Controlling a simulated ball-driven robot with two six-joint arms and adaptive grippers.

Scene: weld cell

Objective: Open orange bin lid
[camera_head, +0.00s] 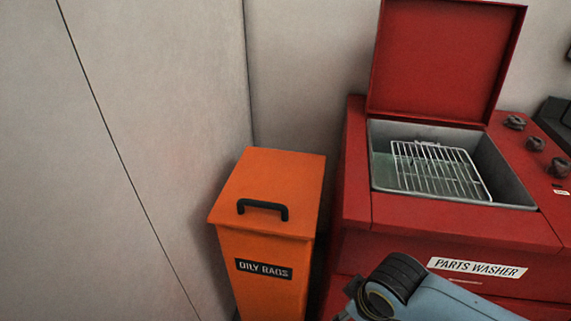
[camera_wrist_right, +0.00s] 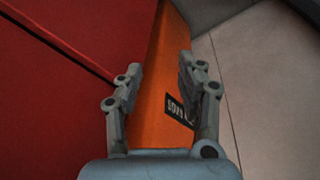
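The orange bin (camera_head: 268,290) stands in the corner by the wall, with a black "OILY RAGS" label on its front. Its orange lid (camera_head: 272,175) lies shut on top, with a black handle (camera_head: 263,208) near the front edge. In the right wrist view the bin (camera_wrist_right: 158,110) shows beyond my right gripper (camera_wrist_right: 158,75), its label partly hidden by a finger. The gripper's fingers are apart with nothing between them that I can see held. In the head view my right arm shows at the bottom, its gripper out of clear sight. My left gripper is in neither view.
A red parts washer (camera_head: 460,220) stands close to the right of the bin, its red lid (camera_head: 445,60) raised and a wire rack (camera_head: 438,170) inside its basin. A pale wall (camera_head: 130,150) is close on the bin's left.

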